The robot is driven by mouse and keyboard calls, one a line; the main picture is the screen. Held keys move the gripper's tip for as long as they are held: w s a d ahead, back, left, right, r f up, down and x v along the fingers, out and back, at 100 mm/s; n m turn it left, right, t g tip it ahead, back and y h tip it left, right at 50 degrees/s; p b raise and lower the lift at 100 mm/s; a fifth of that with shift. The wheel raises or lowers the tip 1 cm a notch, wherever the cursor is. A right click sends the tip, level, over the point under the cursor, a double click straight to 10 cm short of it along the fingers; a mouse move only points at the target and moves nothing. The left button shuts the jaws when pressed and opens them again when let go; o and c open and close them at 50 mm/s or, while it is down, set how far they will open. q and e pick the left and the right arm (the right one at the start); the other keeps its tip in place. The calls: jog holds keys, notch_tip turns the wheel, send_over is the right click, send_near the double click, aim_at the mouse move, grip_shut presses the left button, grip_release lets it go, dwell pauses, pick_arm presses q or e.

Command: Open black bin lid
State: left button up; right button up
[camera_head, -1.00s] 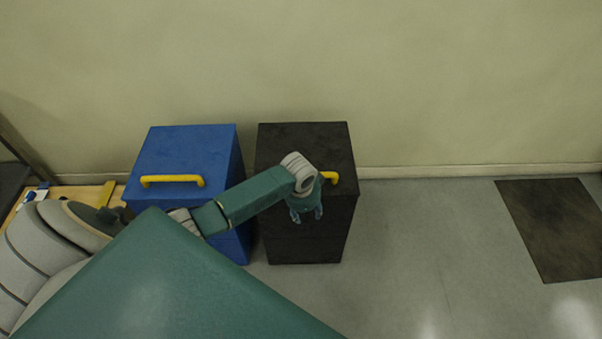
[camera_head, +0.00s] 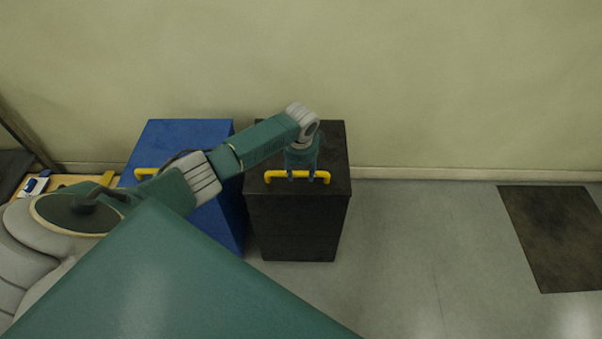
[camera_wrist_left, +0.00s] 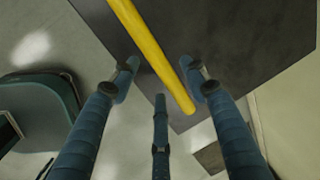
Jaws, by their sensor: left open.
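The black bin (camera_head: 298,226) stands against the wall with its lid (camera_head: 333,150) down. A yellow handle (camera_head: 322,178) runs along the lid's front edge. My left gripper (camera_head: 301,178) is open at the handle, its fingers pointing down. In the left wrist view the yellow handle (camera_wrist_left: 152,52) passes between the spread fingers of the left gripper (camera_wrist_left: 160,88), over the dark lid (camera_wrist_left: 225,40). I cannot tell whether any finger touches the handle. My right gripper is not in view.
A blue bin (camera_head: 185,137) with a yellow handle (camera_head: 146,173) stands just left of the black bin, partly behind my left arm. A dark mat (camera_head: 553,238) lies on the floor at right. The floor between is clear.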

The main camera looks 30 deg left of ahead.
pick_arm(q)
jog(key=shift+w+a+f, duration=0.1)
jog(key=shift+f, duration=0.6)
grip_shut()
